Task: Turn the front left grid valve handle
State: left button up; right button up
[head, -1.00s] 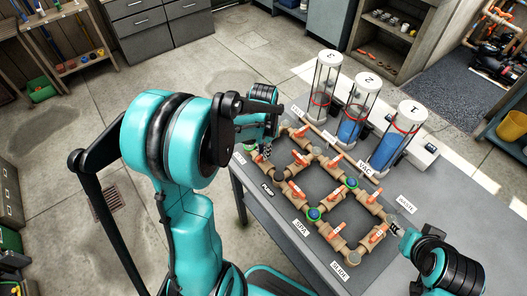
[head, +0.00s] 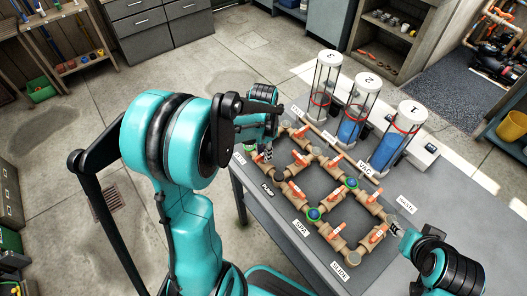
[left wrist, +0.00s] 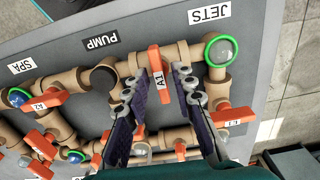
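An orange valve handle marked A1 (left wrist: 158,75) sits on the tan pipe grid between the JETS and PUMP labels in the left wrist view. My left gripper (left wrist: 157,80) is open, with one dark finger on each side of this handle. The left finger is close to it, and a gap shows on the right side. In the head view my left gripper (head: 268,153) is at the grid's left corner and hides the handle there. My right gripper (head: 396,230) is by the grid's right end; its finger opening is too small to tell.
The pipe grid carries several other orange handles, such as one marked A2 (left wrist: 50,101) and one marked L1 (left wrist: 233,117). Green-ringed round fittings (left wrist: 221,52) sit at pipe joints. Clear cylinders (head: 360,108) stand at the table's back. The table front (head: 262,215) is clear.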

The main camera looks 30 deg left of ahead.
pick_arm(q)
notch_tip(320, 180, up, 12)
dwell(0.7)
dwell(0.4)
jog(key=s+d+f+n+t+b, duration=0.2)
jog(key=s+d+n+t, duration=0.2)
jog(key=s+d+t, duration=0.3)
jog(key=s+d, duration=0.3)
jog(key=s, duration=0.1)
jog(key=shift+f+n, duration=0.25)
jog(key=shift+n, duration=0.15)
